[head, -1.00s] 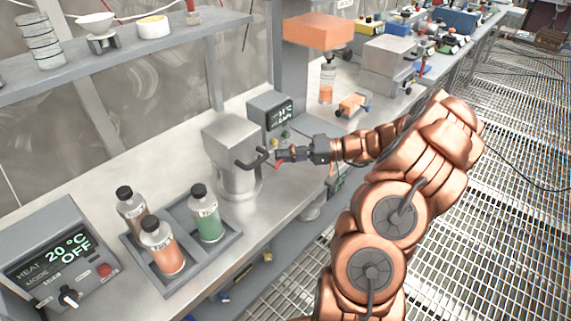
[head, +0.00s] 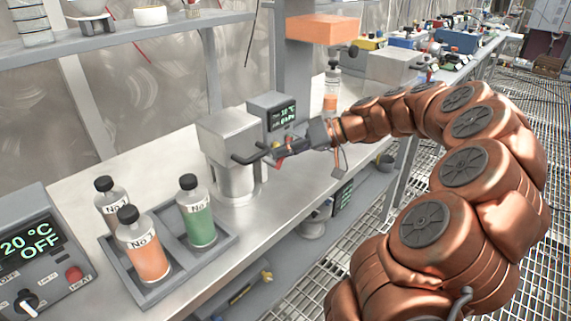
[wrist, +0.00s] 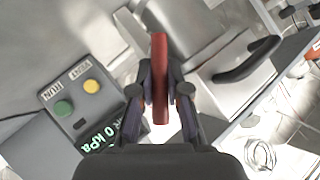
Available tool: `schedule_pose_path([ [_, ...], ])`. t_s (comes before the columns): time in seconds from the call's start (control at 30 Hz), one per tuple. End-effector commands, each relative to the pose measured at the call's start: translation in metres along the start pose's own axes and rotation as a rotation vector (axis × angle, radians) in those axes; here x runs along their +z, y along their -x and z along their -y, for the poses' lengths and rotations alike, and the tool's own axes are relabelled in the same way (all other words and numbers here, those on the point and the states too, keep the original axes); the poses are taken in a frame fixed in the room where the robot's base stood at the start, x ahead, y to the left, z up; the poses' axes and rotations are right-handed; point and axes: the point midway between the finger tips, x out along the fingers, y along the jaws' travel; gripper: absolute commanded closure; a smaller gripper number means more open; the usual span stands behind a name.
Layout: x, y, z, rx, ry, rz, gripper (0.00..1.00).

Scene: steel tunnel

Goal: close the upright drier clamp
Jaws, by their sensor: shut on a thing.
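The upright drier (head: 228,138) is a grey machine with a boxy head over a pale cylinder, standing on the bench left of my gripper. A black handle (head: 250,156) sticks out of its front; it also shows at upper right in the wrist view (wrist: 250,58). My gripper (head: 274,153) is beside the drier, right of this handle. In the wrist view my gripper (wrist: 160,92) is shut on a red clamp lever (wrist: 160,60), which stands lengthwise between the fingers. In the head view only a small red bit (head: 279,163) shows. The clamp's joint is hidden.
A display box (head: 272,117) stands close behind the drier; its green and yellow buttons (wrist: 78,97) show in the wrist view. A grey tray (head: 222,248) with orange and green bottles is at front left. An orange bottle (head: 331,90) stands farther back.

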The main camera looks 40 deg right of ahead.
Motion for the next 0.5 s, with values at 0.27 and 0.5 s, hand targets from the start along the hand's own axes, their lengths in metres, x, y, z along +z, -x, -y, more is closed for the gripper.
schedule_pose_path([
  [0.27,0.005,-0.005,0.005,0.134,0.151,0.043,1.0],
  [0.5,0.004,-0.007,0.011,0.259,0.282,0.077,1.0],
])
